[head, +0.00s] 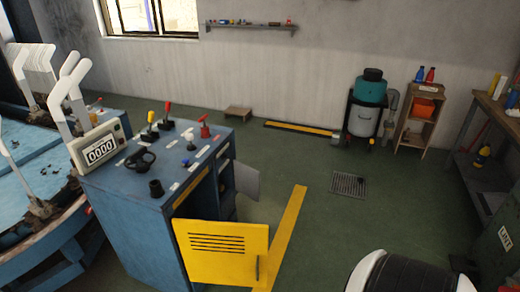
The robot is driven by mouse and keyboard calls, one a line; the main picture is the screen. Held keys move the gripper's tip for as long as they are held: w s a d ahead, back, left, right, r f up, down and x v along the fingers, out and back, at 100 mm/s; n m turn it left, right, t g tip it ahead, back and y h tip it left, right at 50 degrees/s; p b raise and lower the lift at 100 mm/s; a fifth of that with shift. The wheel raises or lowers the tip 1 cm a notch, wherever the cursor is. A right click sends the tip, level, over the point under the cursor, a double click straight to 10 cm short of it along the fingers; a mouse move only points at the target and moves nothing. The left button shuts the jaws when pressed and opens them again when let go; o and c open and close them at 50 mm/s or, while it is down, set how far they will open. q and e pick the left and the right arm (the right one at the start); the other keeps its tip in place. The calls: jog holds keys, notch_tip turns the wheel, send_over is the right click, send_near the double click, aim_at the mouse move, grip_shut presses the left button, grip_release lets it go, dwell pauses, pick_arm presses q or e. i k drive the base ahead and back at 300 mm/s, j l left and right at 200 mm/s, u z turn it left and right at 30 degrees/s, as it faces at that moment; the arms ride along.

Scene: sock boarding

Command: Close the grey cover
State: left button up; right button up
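The grey cover (246,181) is a small plain panel on the right side of the blue control console (130,220). It sticks out from the console at an angle, so it stands open. Its lower part is near the yellow door, and its hinge is hard to make out. Neither of my grippers is in the head view.
A yellow vented door (222,250) stands swung out at the console's front, near the grey cover. A blue machine with white sock forms (38,62) is at the left. Green floor (320,225) with a yellow stripe and a drain grate (348,184) lies clear to the right.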

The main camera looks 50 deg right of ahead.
aim_at(248, 180)
jog(key=z, duration=1.15)
